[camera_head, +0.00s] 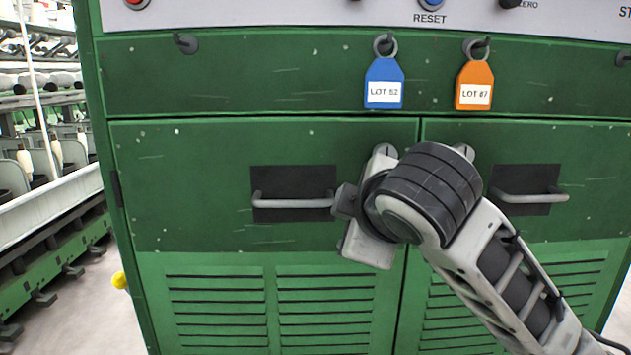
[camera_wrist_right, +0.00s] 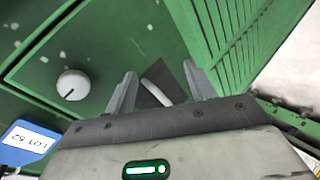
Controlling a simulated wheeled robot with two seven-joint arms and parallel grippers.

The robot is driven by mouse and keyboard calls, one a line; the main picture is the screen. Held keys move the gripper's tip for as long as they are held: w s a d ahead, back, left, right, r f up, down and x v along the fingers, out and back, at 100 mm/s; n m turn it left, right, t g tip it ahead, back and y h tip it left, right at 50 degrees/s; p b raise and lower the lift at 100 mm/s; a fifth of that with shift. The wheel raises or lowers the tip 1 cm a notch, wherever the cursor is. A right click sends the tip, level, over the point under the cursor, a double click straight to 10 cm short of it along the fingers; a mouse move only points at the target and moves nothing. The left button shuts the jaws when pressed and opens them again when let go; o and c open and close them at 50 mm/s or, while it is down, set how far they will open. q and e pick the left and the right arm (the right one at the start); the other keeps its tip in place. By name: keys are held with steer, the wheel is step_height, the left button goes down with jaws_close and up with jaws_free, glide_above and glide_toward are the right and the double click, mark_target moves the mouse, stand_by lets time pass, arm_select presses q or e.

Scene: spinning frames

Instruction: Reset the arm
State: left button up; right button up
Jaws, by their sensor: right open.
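My right arm (camera_head: 490,260) comes in from the lower right in the head view and crosses the front of a green cabinet. My right gripper (camera_head: 343,207) is at the right end of the left door's bar handle (camera_head: 285,202). In the right wrist view the gripper (camera_wrist_right: 160,85) has its two fingers spread, with the pale handle (camera_wrist_right: 158,80) and its dark recess showing between them. Nothing is gripped; whether a finger touches the handle cannot be told. My left gripper does not show.
The right door's handle (camera_head: 530,196) is right of my arm. A round knob (camera_wrist_right: 72,85) shows near the gripper. Spinning machinery (camera_head: 45,150) stands left, beyond bare floor.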

steer(key=s+d+f+m+g, duration=0.2)
steer(key=s+d+f+m, duration=0.15)
steer(key=f, duration=0.75)
steer(key=s+d+f+m+g, duration=0.2)
steer(key=s+f+m, duration=0.25)
steer(key=f, duration=0.75)
steer(key=s+d+f+m+g+h, duration=0.1)
steer(key=s+d+f+m, duration=0.1)
steer(key=s+d+f, duration=0.3)
steer(key=s+d+f+m+g, duration=0.1)
steer(key=s+f+m+g, duration=0.15)
steer(key=s, duration=0.55)
steer(key=s+d+f+m+g+h, duration=0.1)
steer(key=s+d+f, duration=0.3)
steer(key=s+f, duration=0.15)
arm_select(q)
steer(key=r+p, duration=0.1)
steer(key=p, duration=0.1)
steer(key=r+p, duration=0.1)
steer(key=p, duration=0.2)
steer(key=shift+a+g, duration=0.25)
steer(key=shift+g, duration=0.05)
arm_select(e)
steer(key=w+a+r+t+y, duration=0.2)
steer(key=w+a+t+y, duration=0.1)
steer(key=w+a+t, duration=0.3)
steer(key=shift+w+a+r+t+y, duration=0.25)
steer(key=shift+a+t, duration=0.3)
steer(key=shift+t, duration=0.3)
